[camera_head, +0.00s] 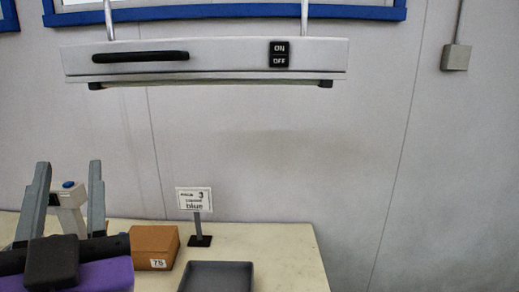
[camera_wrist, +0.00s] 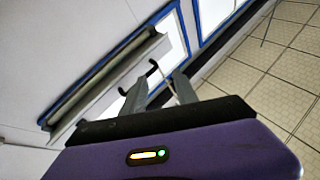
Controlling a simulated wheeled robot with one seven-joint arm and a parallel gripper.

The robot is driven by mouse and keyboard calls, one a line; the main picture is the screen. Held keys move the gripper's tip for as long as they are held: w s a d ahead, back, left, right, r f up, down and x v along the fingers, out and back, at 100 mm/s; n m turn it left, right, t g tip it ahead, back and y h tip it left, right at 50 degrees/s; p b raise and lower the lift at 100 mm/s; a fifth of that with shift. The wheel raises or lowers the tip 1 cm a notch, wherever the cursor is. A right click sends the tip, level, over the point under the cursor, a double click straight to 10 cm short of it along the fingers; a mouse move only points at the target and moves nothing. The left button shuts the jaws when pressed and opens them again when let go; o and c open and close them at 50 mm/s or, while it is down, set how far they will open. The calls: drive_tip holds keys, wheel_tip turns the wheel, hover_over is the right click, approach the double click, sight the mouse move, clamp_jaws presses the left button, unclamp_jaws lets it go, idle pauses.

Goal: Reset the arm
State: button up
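My gripper (camera_head: 68,166) is at the lower left of the head view, its two grey fingers pointing up and standing wide apart. Its black and purple body is below them. In the wrist view my gripper (camera_wrist: 158,78) also shows spread fingers, with nothing held between them. The wrist view is tilted and looks toward the wall and floor.
A white device with a blue button (camera_head: 69,196) shows behind my fingers. A panel lamp (camera_head: 215,60) hangs above.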

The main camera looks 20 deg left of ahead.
drive_tip(key=d+f+n+h, duration=0.2)
drive_tip(key=d+f+h, duration=0.1)
drive_tip(key=d+f, duration=2.1)
drive_tip(key=s+d+f+m+g+h, duration=0.1)
drive_tip(key=s+d+f+m+h, duration=0.3)
drive_tip(key=s+d, duration=0.6)
drive_tip(key=s+d+f+m+g+h, duration=0.1)
drive_tip(key=s+d+f+m+h, duration=0.2)
drive_tip(key=s+d+f+h, duration=0.5)
drive_tip(key=s+d+f, duration=0.2)
drive_tip(key=d+f, duration=0.1)
drive_tip(key=d, duration=0.2)
drive_tip(key=shift+s+d+m+g, duration=0.2)
drive_tip(key=shift+d+m+g, duration=0.15)
drive_tip(key=shift+m+g, duration=0.05)
